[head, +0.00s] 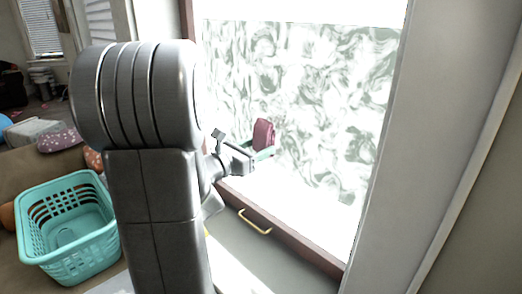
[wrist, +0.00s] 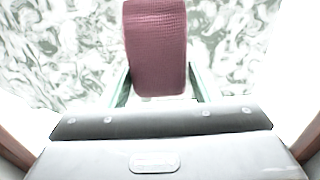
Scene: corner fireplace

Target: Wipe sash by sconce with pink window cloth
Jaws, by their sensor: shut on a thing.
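The pink window cloth (head: 263,134) looks dark pink and folded into a pad. My gripper (head: 262,153) is shut on it, with the cloth between its greenish fingers. In the wrist view the cloth (wrist: 156,48) stands upright between the two fingers (wrist: 160,90). The sash is a tall window with a reddish-brown frame (head: 290,247) and a brass-coloured handle (head: 255,222) at its bottom. Its pane (head: 330,100) carries grey-green swirling smears. The cloth is in front of the pane, near its left side; whether it touches the glass I cannot tell. No sconce is in view.
A teal laundry basket (head: 68,225) stands at the lower left. Cushions (head: 60,140) lie on a brown surface behind it. A pale wall or casing (head: 420,150) borders the window on the right. A grey sill (head: 245,262) runs below the window.

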